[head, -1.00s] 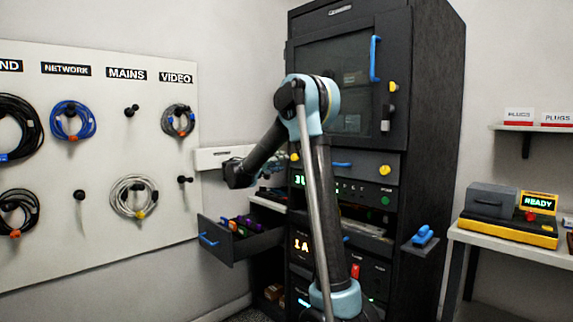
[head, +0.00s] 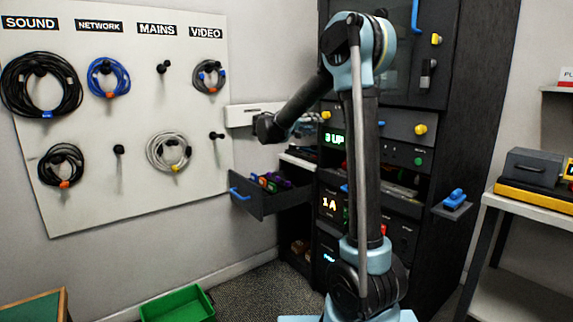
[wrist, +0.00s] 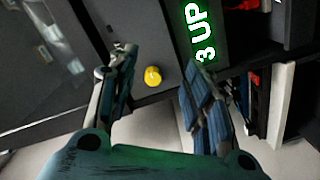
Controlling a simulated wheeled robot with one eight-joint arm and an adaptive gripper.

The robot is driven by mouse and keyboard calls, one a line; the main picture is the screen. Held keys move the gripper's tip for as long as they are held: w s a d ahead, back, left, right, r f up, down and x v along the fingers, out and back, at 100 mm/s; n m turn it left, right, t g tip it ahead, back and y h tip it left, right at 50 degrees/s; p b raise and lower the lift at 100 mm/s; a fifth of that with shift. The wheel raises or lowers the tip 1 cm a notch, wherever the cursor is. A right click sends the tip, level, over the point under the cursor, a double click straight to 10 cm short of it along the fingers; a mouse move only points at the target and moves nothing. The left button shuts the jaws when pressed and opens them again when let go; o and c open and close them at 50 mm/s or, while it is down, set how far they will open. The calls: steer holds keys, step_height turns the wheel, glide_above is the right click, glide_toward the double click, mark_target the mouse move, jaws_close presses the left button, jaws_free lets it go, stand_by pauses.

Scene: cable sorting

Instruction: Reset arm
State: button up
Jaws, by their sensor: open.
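My arm rises in front of the dark rack cabinet (head: 487,110) in the head view, its forearm reaching down to the left. My gripper (head: 312,125) is partly hidden near the rack's left side, beside the green "3 UP" display (head: 334,139). In the wrist view my gripper (wrist: 158,95) is open, with its two fingers apart and nothing between them. A yellow knob (wrist: 153,76) on the rack shows beyond the gap between the fingers. The "3 UP" display also shows in the wrist view (wrist: 203,30), turned on its side.
An open drawer (head: 262,205) with coloured items juts out below my forearm. A cable board (head: 130,110) stands at left. A green bin (head: 178,305) is on the floor. A bench (head: 530,202) with a yellow-based machine is at right.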

steer(key=s+d+f+g+y, duration=0.2)
steer(key=s+d+f, duration=0.2)
steer(key=s, duration=0.4)
steer(key=s+d+f+g+y, duration=0.2)
steer(key=s+d+f, duration=0.2)
steer(key=s, duration=0.4)
steer(key=s+d+f+g+y, duration=0.1)
steer(key=s+d+f+y, duration=0.1)
steer(key=s+d+f, duration=0.4)
steer(key=s+a+f+y, duration=0.2)
steer(key=s+f, duration=0.3)
steer(key=s, duration=0.3)
steer(key=s+a+f+g+y, duration=0.1)
steer(key=s+a+f+y, duration=0.2)
steer(key=s, duration=0.5)
steer(key=s+a+f+g+y, duration=0.1)
steer(key=s+a+f+y, duration=0.2)
steer(key=s+f, duration=0.5)
steer(key=shift+s+a, duration=0.35)
steer(key=shift+a, duration=0.1)
steer(key=shift+w+f, duration=0.15)
steer(key=shift+w, duration=0.3)
